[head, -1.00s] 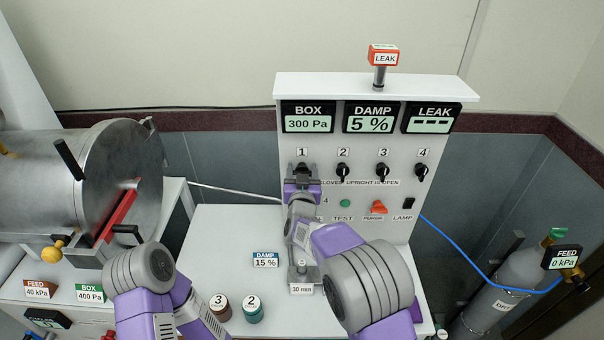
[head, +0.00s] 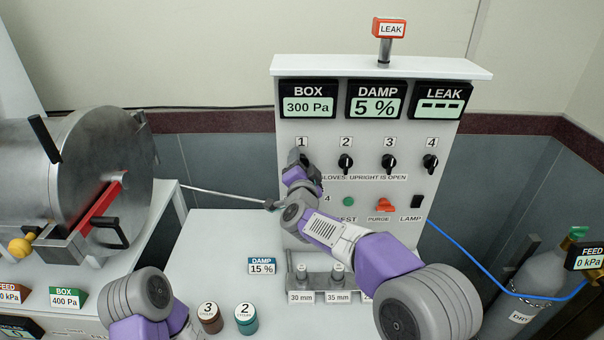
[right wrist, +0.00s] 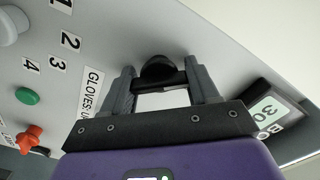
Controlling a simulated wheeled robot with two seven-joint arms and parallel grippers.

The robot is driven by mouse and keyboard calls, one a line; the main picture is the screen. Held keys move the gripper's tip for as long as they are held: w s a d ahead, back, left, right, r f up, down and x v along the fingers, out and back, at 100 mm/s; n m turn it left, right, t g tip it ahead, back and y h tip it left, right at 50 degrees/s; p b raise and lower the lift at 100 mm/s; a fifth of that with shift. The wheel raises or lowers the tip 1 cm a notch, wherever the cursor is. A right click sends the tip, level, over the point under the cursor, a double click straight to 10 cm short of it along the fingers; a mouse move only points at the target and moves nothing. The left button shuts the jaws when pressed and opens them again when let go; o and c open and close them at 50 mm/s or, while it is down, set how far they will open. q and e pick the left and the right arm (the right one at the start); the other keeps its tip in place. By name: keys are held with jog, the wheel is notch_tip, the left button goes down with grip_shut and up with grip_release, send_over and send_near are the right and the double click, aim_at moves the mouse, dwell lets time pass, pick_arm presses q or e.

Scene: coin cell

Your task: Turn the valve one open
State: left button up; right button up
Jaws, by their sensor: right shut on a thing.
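Valve one is the black knob under the label 1 (head: 303,142) on the upright white panel (head: 470,100). My right gripper (head: 297,157) is at that knob and covers most of it in the head view. In the right wrist view the dark round knob (right wrist: 158,70) sits between the two grey fingers of my right gripper (right wrist: 160,85), which is shut on it. The gripper is tilted and viewed at an angle, so I cannot tell the knob's exact angle. Only part of my left arm shows at the lower left; its gripper is out of view.
Black knobs two (head: 345,163), three (head: 389,163) and four (head: 430,163) stand to the right of valve one. The BOX display (head: 308,106) reads 300 Pa. A green button (head: 349,201) and red purge switch (head: 383,206) sit below. A steel chamber (head: 85,165) stands at left.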

jog(key=m+b, duration=0.1)
jog(key=m, duration=0.1)
jog(key=m+b, duration=0.2)
jog(key=shift+d+m, duration=0.2)
jog(key=shift+m, duration=0.1)
jog(key=shift+m+b, duration=1.1)
jog(key=shift+m, duration=0.7)
jog(key=o, duration=1)
jog(key=shift+o, duration=0.3)
jog(key=shift+s+a+f, duration=0.1)
